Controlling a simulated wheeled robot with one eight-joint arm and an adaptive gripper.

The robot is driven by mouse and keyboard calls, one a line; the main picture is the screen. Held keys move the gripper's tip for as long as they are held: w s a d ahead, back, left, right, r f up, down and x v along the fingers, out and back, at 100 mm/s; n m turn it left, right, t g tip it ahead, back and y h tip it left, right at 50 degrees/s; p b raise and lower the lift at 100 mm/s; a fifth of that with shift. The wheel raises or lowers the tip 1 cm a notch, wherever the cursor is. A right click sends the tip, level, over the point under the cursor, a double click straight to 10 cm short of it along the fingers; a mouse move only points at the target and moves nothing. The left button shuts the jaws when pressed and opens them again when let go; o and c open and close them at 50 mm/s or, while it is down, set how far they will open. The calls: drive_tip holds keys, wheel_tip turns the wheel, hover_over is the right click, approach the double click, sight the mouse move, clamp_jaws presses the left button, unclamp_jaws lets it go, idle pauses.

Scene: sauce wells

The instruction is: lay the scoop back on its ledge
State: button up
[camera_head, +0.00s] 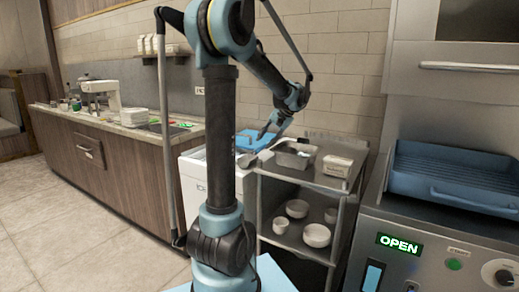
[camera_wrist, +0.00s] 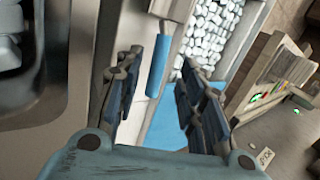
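In the wrist view, the scoop shows a blue handle (camera_wrist: 158,68) and a pale grey head (camera_wrist: 172,9), cut by the top edge. The handle lies between the two fingers of my gripper (camera_wrist: 162,90), with gaps on both sides. My gripper is open and appears empty. In the head view my gripper (camera_head: 268,132) hangs over the ice bin (camera_head: 197,190), and a small grey shape (camera_head: 246,160) below it may be the scoop. I cannot tell which surface is the ledge or whether the scoop rests on it.
Ice (camera_wrist: 210,35) fills the bin beside the handle. A blue panel (camera_wrist: 170,128) shows beyond my fingers. A metal shelf unit (camera_head: 262,200) with a steel pan (camera_head: 294,155) and several white bowls stands right of the bin. A wooden counter (camera_head: 125,165) is at left.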

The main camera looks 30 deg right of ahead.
drive_tip(key=v, duration=0.5)
drive_tip(key=s+a+f+n+g+h, duration=0.1)
drive_tip(key=s+a+f+n+g, duration=0.15)
drive_tip(key=a, duration=1.05)
drive_tip(key=s+a+f+n+g+h, duration=0.1)
drive_tip(key=s+a+f+n, duration=0.25)
drive_tip(key=a, duration=0.95)
drive_tip(key=s+a+f+n+h, duration=0.2)
drive_tip(key=s+a+f+n, duration=0.3)
drive_tip(key=s+a+f, duration=0.6)
drive_tip(key=shift+s+a+f, duration=0.35)
drive_tip(key=shift+s+f, duration=1.2)
drive_tip(key=shift+s, duration=0.6)
